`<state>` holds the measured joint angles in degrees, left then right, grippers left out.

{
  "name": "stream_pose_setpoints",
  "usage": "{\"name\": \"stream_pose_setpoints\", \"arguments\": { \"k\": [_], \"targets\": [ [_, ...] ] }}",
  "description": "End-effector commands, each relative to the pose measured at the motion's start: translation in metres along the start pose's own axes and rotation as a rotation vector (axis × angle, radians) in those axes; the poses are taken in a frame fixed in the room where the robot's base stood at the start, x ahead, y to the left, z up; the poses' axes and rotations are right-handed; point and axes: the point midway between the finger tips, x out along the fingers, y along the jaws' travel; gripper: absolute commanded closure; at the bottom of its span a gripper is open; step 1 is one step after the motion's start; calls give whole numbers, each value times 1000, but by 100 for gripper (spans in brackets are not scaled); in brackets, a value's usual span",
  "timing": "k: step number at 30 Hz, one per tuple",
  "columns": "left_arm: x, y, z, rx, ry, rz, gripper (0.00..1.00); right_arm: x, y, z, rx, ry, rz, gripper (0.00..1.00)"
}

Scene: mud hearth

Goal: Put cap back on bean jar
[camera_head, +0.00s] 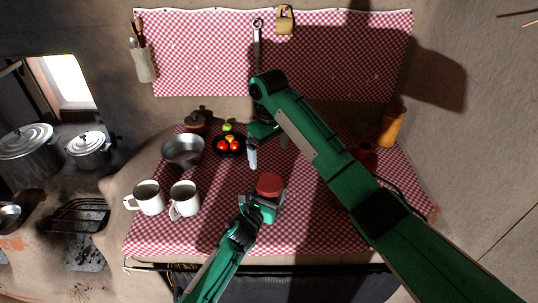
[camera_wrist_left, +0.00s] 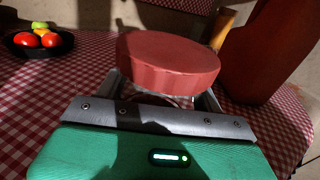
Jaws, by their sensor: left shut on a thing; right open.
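A round red cap (camera_head: 270,184) sits over the mouth of the bean jar, near the middle of the table. It shows large in the left wrist view (camera_wrist_left: 168,62), roughly level. A little clear glass of the bean jar (camera_wrist_left: 165,98) shows beneath it; the rest of the jar is hidden. I cannot tell whether the cap is fully seated. My left gripper (camera_head: 264,202) is shut on the jar just under the cap, with a finger on each side in the left wrist view (camera_wrist_left: 160,98). My right gripper (camera_head: 268,147) is open and empty, behind and above the cap, apart from it.
Two white mugs (camera_head: 149,198) and a metal bowl (camera_head: 183,149) stand at left. A dark plate (camera_head: 215,146) of fruit lies behind. A dark red vessel (camera_wrist_left: 262,55) and an orange vase (camera_head: 391,127) stand at right. My right arm crosses over the table's right half. Free cloth lies front left.

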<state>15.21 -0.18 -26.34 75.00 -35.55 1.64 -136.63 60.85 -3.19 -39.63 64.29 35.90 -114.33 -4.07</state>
Motion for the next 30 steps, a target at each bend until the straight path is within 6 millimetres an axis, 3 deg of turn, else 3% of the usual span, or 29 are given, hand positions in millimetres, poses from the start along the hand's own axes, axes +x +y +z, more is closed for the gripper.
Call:
{"name": "stream_pose_setpoints", "arguments": {
  "k": [11,12,15,25,30],
  "targets": [
    [0,0,-1,-1,1,0,96,-2,0,0,1,-1,-1,0],
    [0,0,-1,-1,1,0,24,-2,0,0,1,-1,-1,0],
    [0,0,-1,-1,1,0,6,-2,0,0,1,-1,-1,0],
    [-2,0,0,0,0,0,6,-1,0,0,1,-1,-1,0],
    [-18,1,-2,2,1,0,6,1,0,0,1,-1,-1,0]
  ]
}}
